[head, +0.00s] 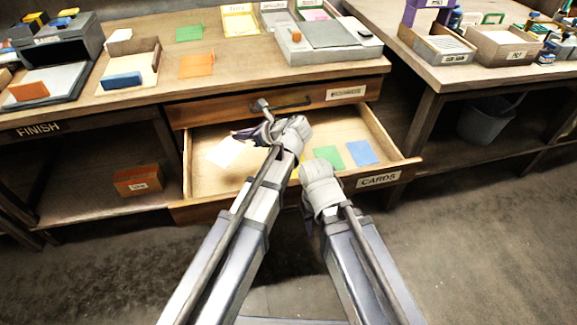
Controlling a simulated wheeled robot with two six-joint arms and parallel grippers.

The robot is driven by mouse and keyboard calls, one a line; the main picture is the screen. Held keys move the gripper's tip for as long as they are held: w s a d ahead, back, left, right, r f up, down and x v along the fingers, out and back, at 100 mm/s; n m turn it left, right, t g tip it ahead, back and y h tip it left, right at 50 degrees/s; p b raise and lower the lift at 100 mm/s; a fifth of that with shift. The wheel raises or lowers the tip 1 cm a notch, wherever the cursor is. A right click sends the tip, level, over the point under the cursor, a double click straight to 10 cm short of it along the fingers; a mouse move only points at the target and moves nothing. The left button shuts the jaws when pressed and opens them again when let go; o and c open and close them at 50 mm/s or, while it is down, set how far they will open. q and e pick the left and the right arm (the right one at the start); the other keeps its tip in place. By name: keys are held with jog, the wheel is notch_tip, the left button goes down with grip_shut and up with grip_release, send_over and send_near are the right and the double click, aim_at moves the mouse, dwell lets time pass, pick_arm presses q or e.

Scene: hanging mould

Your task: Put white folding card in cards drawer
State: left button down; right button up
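The white card (226,151) is at the left side of the open cards drawer (400,166), which bears a CARDS label. It looks flat or slightly tilted; I cannot tell if it rests fully on the drawer floor. My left gripper (254,122) is over the drawer, just to the upper right of the white card. Its fingers are spread, with nothing seen between them. My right arm reaches to the drawer's front edge; its wrist (320,180) shows, but its fingers are hidden.
A green card (328,157) and a blue card (362,152) lie in the drawer's right part. A shut drawer (230,109) is above it. A grey box (325,40) stands at the desk's right.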

aim_at(247, 168)
pick_arm(q)
jog(key=shift+f, duration=0.65)
pick_arm(e)
jog(key=shift+f, duration=0.65)
pick_arm(q)
jog(key=shift+b, duration=0.3)
notch_tip(247, 168, down, 10)
jog(key=b, duration=1)
jog(key=shift+f, duration=0.1)
pick_arm(e)
notch_tip(247, 168, down, 10)
pick_arm(q)
jog(key=c, duration=1.5)
grip_release()
jog(key=shift+f, duration=0.1)
jog(key=o, duration=0.5)
jog(key=shift+c, duration=0.2)
pick_arm(e)
jog(key=shift+f, duration=0.15)
pick_arm(q)
jog(key=shift+r, duration=0.2)
